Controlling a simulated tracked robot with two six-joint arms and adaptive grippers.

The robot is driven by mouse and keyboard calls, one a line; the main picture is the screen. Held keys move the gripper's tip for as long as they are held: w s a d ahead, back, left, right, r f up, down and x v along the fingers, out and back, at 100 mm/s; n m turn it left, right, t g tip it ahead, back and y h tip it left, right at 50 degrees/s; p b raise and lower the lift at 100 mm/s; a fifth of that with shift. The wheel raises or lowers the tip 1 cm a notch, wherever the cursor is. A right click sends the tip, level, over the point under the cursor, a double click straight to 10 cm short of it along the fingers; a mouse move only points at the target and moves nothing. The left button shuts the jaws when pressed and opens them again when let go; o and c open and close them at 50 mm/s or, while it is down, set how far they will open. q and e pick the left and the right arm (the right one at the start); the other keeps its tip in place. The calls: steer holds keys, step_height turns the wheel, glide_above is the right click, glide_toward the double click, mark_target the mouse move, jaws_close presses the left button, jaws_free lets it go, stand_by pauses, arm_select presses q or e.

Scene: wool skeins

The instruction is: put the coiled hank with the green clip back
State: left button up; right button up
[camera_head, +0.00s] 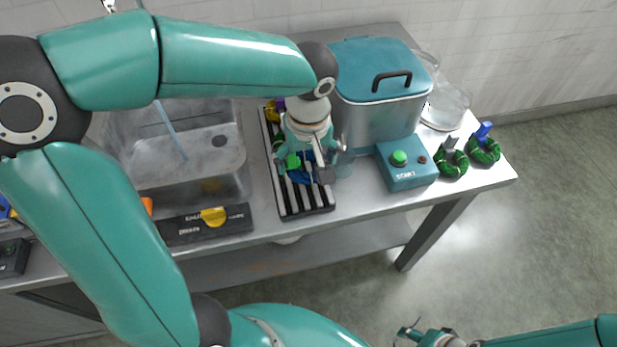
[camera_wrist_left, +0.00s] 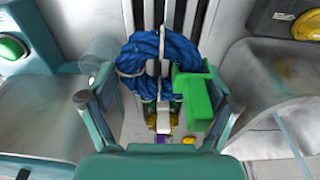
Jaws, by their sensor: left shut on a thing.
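The blue coiled hank (camera_wrist_left: 160,62) with its green clip (camera_wrist_left: 197,95) is between the fingers of my left gripper (camera_wrist_left: 155,103) in the left wrist view. In the head view, my left gripper (camera_head: 312,170) points down over the slotted black-and-white rack (camera_head: 305,205). It partly hides the blue hank (camera_head: 300,177) and green clip (camera_head: 292,161). The left gripper is shut on the hank. I cannot tell whether the hank touches the rack. My right gripper (camera_head: 428,335) is at the bottom edge, away from the table, and its jaw opening is unclear.
Yellow and purple pieces (camera_head: 272,112) sit at the rack's far end. A metal sink (camera_head: 235,165) lies left of the rack. A teal-lidded tank (camera_head: 378,115) and a button box (camera_head: 408,172) stand right. Two green hanks, one with a grey clip (camera_head: 455,165), one with a blue clip (camera_head: 484,150), lie farther right.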

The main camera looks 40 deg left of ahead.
mark_target(308, 168)
arm_select(q)
steer(key=shift+f, duration=2.8)
steer(key=shift+b, duration=0.35)
steer(key=o, duration=0.5)
steer(key=shift+f, duration=0.15)
steer(key=shift+o, duration=1.1)
steer(key=shift+r, duration=0.3)
steer(key=r, duration=0.4)
steer(key=r+p, duration=0.1)
steer(key=r, duration=0.2)
steer(key=s+d+r, duration=0.1)
steer(key=r, duration=0.3)
steer(key=shift+r+p, duration=0.3)
steer(key=shift+r, duration=0.05)
